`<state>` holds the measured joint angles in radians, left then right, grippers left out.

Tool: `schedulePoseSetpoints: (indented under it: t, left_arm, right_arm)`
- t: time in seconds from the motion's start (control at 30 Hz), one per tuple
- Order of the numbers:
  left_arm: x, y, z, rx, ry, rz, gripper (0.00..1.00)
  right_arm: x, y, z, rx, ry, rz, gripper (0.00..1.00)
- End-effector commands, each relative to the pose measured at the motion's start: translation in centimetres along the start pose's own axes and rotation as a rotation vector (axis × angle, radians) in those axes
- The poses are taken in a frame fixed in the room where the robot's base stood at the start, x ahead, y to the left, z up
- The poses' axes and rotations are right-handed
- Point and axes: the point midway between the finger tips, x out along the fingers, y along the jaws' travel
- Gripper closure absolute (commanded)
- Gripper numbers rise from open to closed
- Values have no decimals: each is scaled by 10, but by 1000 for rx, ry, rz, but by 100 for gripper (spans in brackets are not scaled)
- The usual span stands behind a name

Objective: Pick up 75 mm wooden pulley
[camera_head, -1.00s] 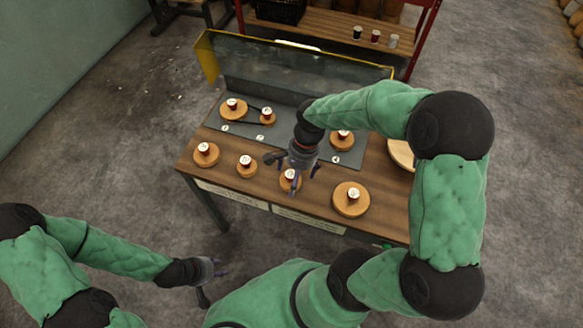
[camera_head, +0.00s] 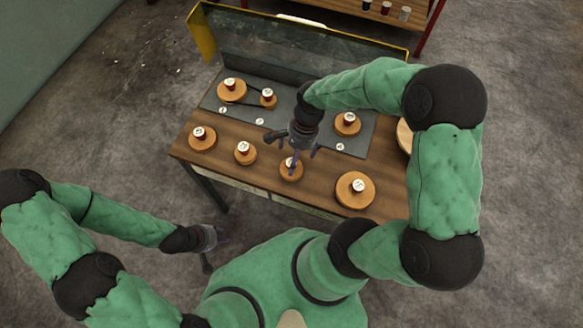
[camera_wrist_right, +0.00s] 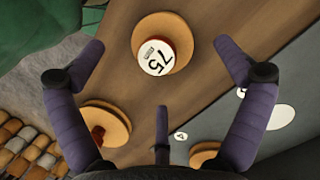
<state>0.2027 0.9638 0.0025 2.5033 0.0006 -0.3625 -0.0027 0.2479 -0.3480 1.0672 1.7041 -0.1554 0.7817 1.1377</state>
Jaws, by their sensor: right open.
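The 75 mm pulley is a round wooden disc with a white "75" label on its hub. It stands on the wooden table near the front edge and shows in the head view (camera_head: 291,174) and at the top of the wrist view (camera_wrist_right: 181,22). My right gripper (camera_head: 297,153) is open and empty above and slightly behind this pulley. Its purple fingers (camera_wrist_right: 160,75) are spread, with the pulley ahead between the two outer ones, apart from them. A finger partly covers the pulley in the head view. My left gripper (camera_head: 215,252) is open and empty, low in front of the table.
A larger pulley (camera_head: 355,199) stands to the right, and smaller pulleys (camera_head: 245,157) (camera_head: 202,143) to the left. A grey plate (camera_head: 310,138) behind carries several more pulleys, including one (camera_head: 347,130) close to my right gripper. A yellow-edged clear guard (camera_head: 300,52) rises at the back.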

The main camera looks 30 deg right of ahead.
Motion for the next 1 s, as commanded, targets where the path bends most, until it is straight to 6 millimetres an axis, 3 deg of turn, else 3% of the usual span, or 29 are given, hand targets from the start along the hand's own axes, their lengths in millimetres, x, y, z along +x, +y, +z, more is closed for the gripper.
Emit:
schedulePoseSetpoints:
  t: [0.3,0.57,0.6,0.67,0.8,1.0]
  left_arm:
    - [21,-7,-1,0,0,0,60]
    - [21,-7,-1,0,0,0,60]
    - [21,-7,-1,0,0,0,60]
    - [21,-7,-1,0,0,0,60]
    - [21,-7,-1,0,0,0,60]
    - [21,-7,-1,0,0,0,60]
  right_arm:
    - [43,-1,2,-1,-1,1,0]
    - [47,-1,2,0,0,0,0]
    - [47,-1,2,0,0,0,3]
    - [47,-1,2,0,-1,0,20]
    - [47,-1,2,0,-1,0,59]
    - [47,0,2,0,-1,2,60]
